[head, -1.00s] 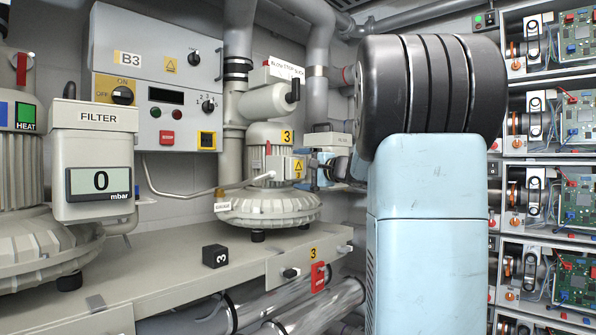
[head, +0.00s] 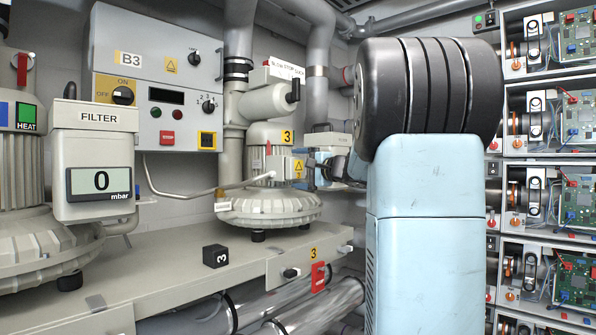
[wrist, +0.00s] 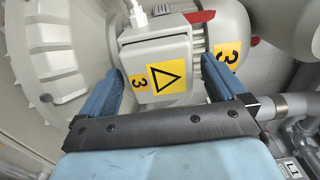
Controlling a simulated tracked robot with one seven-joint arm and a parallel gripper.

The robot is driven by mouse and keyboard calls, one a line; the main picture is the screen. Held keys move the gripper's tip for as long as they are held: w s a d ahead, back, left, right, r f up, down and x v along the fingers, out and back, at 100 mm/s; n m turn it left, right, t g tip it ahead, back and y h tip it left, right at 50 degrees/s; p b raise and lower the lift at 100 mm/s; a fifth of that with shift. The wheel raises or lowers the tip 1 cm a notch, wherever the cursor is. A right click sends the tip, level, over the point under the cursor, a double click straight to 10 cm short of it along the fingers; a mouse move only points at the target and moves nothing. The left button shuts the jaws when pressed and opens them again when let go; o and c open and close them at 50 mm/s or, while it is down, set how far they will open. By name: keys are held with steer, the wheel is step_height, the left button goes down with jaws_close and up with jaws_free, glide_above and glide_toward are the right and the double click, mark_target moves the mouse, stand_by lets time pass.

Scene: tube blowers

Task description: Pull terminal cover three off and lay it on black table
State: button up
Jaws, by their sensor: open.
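Terminal cover three (wrist: 155,72) is a grey box with a yellow warning triangle and a yellow "3" label. It sits on the side of blower three (head: 268,203). In the head view the cover (head: 297,168) shows its yellow triangle on the motor's right side. My gripper (wrist: 160,92) is open, with one blue finger on each side of the cover. I cannot tell whether the fingers touch it. In the head view my gripper (head: 312,172) is partly hidden behind my own arm.
The beige bench (head: 180,265) has free room in front of the blower. A grey cable (head: 205,189) runs to the motor. The filter box (head: 95,165) stands at left. Circuit racks (head: 560,125) stand at right. I cannot identify a black table.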

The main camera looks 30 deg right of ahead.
steer(key=shift+c, duration=0.4)
steer(key=c, duration=1.3)
steer(key=shift+v, duration=2.95)
steer(key=shift+s, duration=0.1)
